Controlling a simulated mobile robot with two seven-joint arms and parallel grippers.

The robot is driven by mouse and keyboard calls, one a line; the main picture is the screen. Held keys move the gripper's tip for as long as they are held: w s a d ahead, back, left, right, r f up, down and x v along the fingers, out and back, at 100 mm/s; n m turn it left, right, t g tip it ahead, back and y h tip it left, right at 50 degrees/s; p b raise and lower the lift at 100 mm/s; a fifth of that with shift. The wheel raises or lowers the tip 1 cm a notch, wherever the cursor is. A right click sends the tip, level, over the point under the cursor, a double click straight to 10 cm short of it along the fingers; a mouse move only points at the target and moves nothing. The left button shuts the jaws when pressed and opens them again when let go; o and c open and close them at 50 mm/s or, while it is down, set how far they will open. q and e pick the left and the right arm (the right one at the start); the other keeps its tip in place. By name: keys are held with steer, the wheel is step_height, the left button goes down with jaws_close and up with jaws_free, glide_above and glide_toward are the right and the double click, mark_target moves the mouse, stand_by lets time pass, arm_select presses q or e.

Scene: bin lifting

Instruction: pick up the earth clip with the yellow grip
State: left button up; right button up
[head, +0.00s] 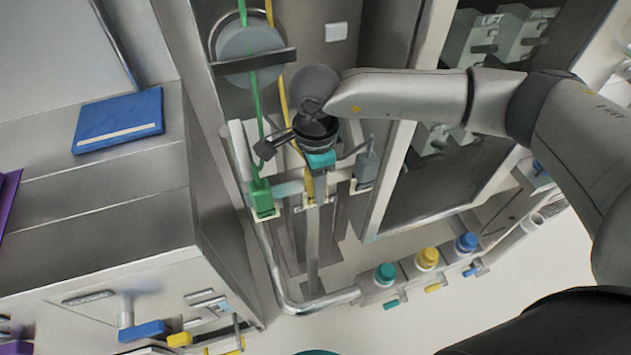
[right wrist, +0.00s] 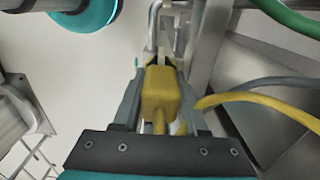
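The earth clip with the yellow grip (head: 308,189) sits on the metal rail in the head view, just below my right gripper (head: 316,172). In the right wrist view, its yellow grip (right wrist: 159,92) lies between the two fingers of my right gripper (right wrist: 162,68). The fingers lie close along both sides, with no clear gap, and look shut on it. The clip's jaws point at the metal bar ahead; whether they still grip it is hard to tell. A yellow cable trails from the clip. My left gripper is not in view.
A green-grip clip (head: 262,196) on a green cable hangs just left, and a grey clip (head: 366,168) just right. Teal (head: 385,273), yellow (head: 427,258) and blue (head: 466,243) knobs stand lower right. A blue book-like object (head: 119,121) lies on the left counter.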

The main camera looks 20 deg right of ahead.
jaws_close()
steer(key=shift+r, duration=0.1)
step_height(320, 180, up, 20)
steer(key=p, duration=0.2)
stand_by(0.5)
stand_by(0.5)
